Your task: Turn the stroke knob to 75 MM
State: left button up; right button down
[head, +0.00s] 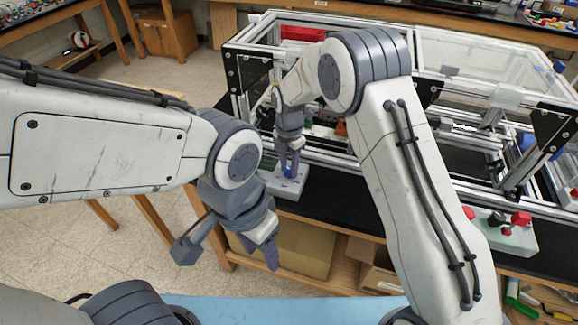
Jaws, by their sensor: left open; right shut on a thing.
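A small pale grey control box (291,186) sits on the black bench edge in front of the extrusion frame. My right gripper (289,169) points down over this box and is shut on the stroke knob, a small blue part (288,173) showing between the fingertips. The fingers hide most of the knob, and its scale and pointer cannot be read. My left gripper (263,253) is open and empty. It hangs lower and nearer to me than the box, in front of the bench edge, apart from everything.
The aluminium extrusion frame (262,145) stands right behind the box. Another pale box (510,236) with red and black knobs sits on the bench at the right. Cardboard boxes (305,247) lie on the shelf below. Open floor (110,262) is at the left.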

aim_at(289, 169)
jog(key=shift+r+n, duration=0.1)
jog(key=shift+n, duration=0.8)
jog(key=c, duration=0.5)
grip_release()
notch_tip(289, 169, up, 10)
jog(key=b, duration=0.2)
jog(key=shift+r, duration=0.25)
